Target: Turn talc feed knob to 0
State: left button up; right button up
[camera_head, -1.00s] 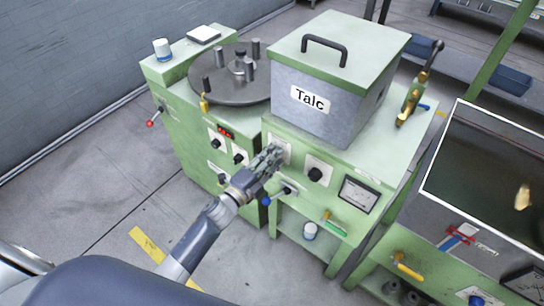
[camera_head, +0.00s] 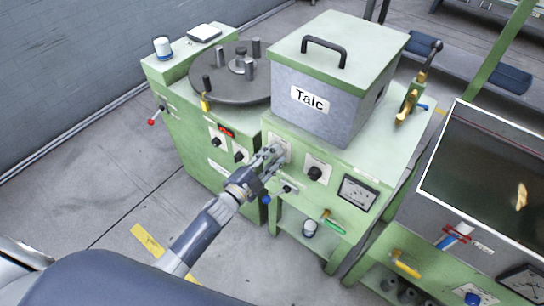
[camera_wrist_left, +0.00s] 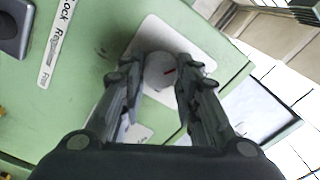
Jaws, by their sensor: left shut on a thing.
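The talc machine is a green cabinet under a grey box with a green lid, labelled Talc (camera_head: 310,99). My left gripper (camera_head: 273,153) is at the left knob plate on the cabinet's front. In the head view the fingers mostly hide this knob. A black knob (camera_head: 315,173) on a white plate is just to the right. My right gripper is not in view.
A dial gauge (camera_head: 357,193) and a green-handled valve (camera_head: 333,226) are to the right of the gripper. A blue-knobbed lever (camera_head: 268,199) is close below it. A round turntable (camera_head: 237,78) is on the cabinet to the left. Open floor lies left of the machines.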

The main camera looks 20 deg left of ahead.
pick_arm(q)
jog(key=o, duration=1.1)
jog(key=shift+c, duration=0.2)
jog(key=v, duration=1.2)
jog(key=s+a+f+n+g+y, duration=0.25)
jog(key=s+f+n, duration=0.2)
jog(key=f, duration=0.85)
jog(key=s+a+f+n+g+y, duration=0.15)
jog(key=s+f+n+g, duration=0.35)
jog(key=f, duration=0.7)
jog(key=s+f+n+g, duration=0.1)
jog(key=s+f, duration=0.4)
jog(key=s, duration=0.5)
jog(key=s+d+f+n+g+y, duration=0.1)
jog(key=s+f+g, duration=0.3)
jog(key=s, duration=0.6)
jog(key=s+f+n+g+y, duration=0.1)
jog(key=s+f+n+g, duration=0.1)
jog(key=s+f, duration=0.6)
jog(key=shift+s+d+f+g, duration=0.15)
jog(key=shift+s+d+g, duration=0.2)
jog(key=shift+s+g, duration=0.55)
